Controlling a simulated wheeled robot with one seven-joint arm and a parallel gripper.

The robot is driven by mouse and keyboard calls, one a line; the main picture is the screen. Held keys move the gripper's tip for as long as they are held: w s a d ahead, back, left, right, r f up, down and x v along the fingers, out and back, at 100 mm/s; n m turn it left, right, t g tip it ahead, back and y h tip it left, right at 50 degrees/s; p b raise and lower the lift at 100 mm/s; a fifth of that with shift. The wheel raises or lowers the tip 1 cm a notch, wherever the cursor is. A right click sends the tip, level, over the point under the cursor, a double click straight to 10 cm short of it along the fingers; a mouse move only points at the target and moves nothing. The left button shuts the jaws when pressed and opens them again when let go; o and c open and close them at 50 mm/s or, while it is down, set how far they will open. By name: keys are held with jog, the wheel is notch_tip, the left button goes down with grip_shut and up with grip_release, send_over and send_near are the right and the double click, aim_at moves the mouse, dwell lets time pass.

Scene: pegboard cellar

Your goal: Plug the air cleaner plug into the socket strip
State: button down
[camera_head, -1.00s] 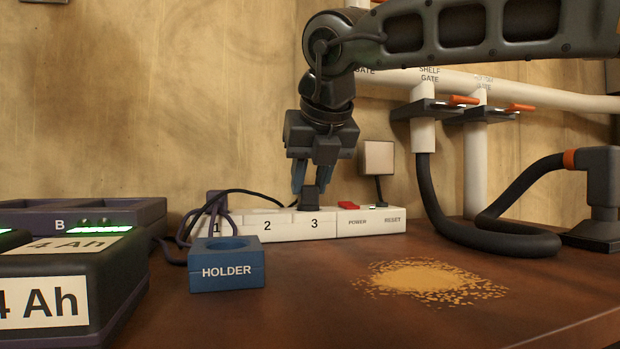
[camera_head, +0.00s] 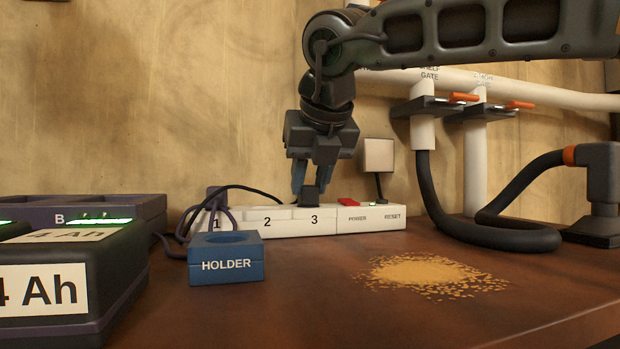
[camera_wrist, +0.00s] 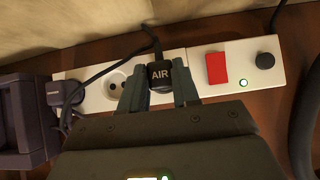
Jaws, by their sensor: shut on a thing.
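The air cleaner plug (camera_head: 309,196) is dark and reads "AIR" in the wrist view (camera_wrist: 160,75). My gripper (camera_head: 312,188) points down and is shut on it, with a blue-grey finger on each side. The plug is at position 3 of the white socket strip (camera_head: 267,231), and its black cord runs off to the left. The fingers and plug hide the socket beneath, so I cannot tell how deep the plug sits. Socket 2 is empty in the wrist view (camera_wrist: 118,81). A purple plug (camera_head: 214,197) stands in socket 1.
A blue holder (camera_head: 227,262) stands in front of the strip. Battery chargers (camera_head: 75,262) fill the left. The red switch (camera_wrist: 216,68) and reset knob (camera_wrist: 264,61) are right of the plug. A black hose (camera_head: 480,237) curves at right. Sawdust (camera_head: 425,272) lies on the bench.

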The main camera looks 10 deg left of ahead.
jog(key=shift+f, duration=0.1)
jog(key=c, duration=0.8)
grip_release()
jog(key=shift+o, duration=0.2)
jog(key=shift+r, duration=0.2)
jog(key=p+v, duration=0.2)
jog(key=v, duration=0.5)
jog(key=shift+s+r, duration=0.15)
jog(key=shift+s, duration=0.1)
jog(key=shift+d, duration=0.15)
